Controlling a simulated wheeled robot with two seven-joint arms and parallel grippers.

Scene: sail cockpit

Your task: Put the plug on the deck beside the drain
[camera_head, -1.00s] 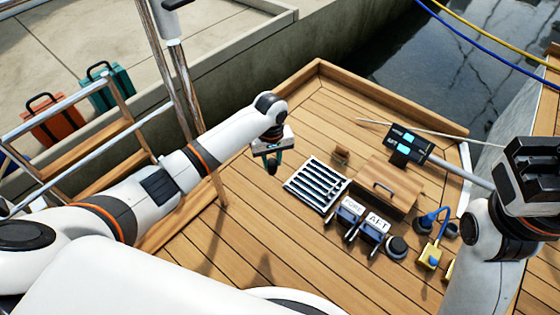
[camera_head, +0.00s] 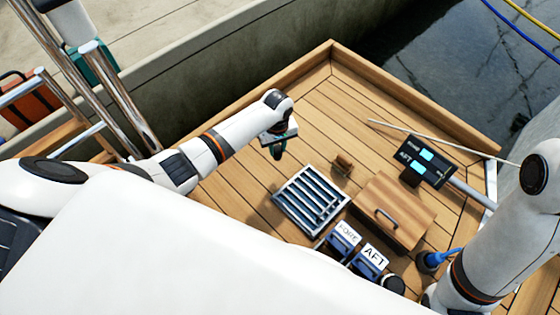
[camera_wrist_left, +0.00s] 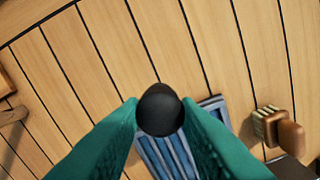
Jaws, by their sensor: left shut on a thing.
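My left gripper (camera_head: 278,147) is shut on the dark plug and holds it above the wooden deck. In the left wrist view, the green fingers close on the plug's rounded black end (camera_wrist_left: 160,110); the rest of the plug is hidden. The only drain-like thing I see is a metal slatted grate (camera_head: 310,199) set in the deck, just below and right of the left gripper in the head view. The grate also shows partly behind the fingers in the left wrist view (camera_wrist_left: 164,156). My right arm is at the right; its gripper is out of view.
A wooden-backed brush (camera_head: 343,164) lies near the grate; it also shows in the wrist view (camera_wrist_left: 271,126). Bare deck (camera_head: 325,115) lies behind.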

